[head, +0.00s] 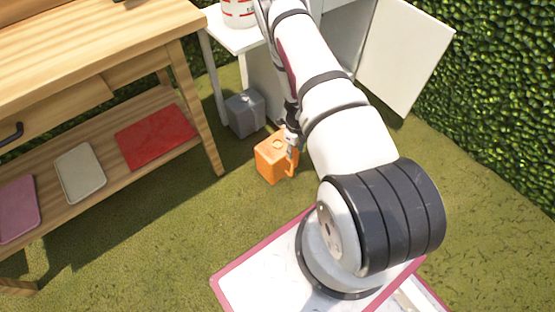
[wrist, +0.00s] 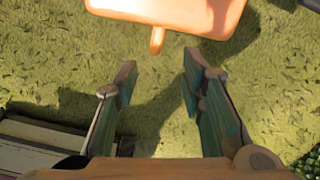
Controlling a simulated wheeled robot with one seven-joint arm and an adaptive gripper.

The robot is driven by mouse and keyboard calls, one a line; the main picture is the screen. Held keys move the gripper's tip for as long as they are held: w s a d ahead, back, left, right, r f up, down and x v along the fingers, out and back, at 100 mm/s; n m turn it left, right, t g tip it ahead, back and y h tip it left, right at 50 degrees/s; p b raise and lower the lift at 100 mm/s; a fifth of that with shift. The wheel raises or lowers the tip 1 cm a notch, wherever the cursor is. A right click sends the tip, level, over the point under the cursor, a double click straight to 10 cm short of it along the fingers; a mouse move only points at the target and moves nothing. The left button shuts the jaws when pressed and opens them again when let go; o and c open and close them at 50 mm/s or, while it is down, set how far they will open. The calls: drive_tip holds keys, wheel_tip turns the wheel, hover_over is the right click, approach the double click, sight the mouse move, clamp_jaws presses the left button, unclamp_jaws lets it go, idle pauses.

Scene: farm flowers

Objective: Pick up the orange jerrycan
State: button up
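The orange jerrycan (head: 270,163) stands on the grass in the middle of the head view, in front of a grey can. In the wrist view the jerrycan (wrist: 175,9) is cut off by the top edge, and a short orange part sticks down from it towards my gripper. My gripper (wrist: 159,76) is open, with its two fingers spread and bare grass between them. The jerrycan lies beyond the fingertips, and nothing is held. In the head view my gripper (head: 291,146) overlaps the jerrycan's right side; I cannot tell there whether they touch.
A grey can (head: 245,113) stands just behind the jerrycan. A wooden bench (head: 207,140) with red, white and pink trays on its lower shelf is at left. A white cabinet with an open door (head: 405,60) is behind, and a green hedge at right. Grass left of the jerrycan is clear.

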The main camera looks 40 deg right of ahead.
sight(292, 164)
wheel_tip(292, 164, down, 6)
drive_tip(key=shift+r+b, duration=0.1)
drive_tip(key=shift+b, duration=0.75)
drive_tip(key=shift+s+a+f+b, duration=0.15)
drive_tip(key=shift+f+b, duration=0.55)
drive_tip(key=shift+f, duration=0.65)
drive_tip(key=shift+s+a+f+b, duration=0.1)
drive_tip(key=shift+f+b, duration=0.55)
drive_tip(key=shift+f, duration=0.65)
drive_tip(key=shift+r, duration=0.1)
drive_tip(key=shift+c, duration=0.5)
clamp_jaws()
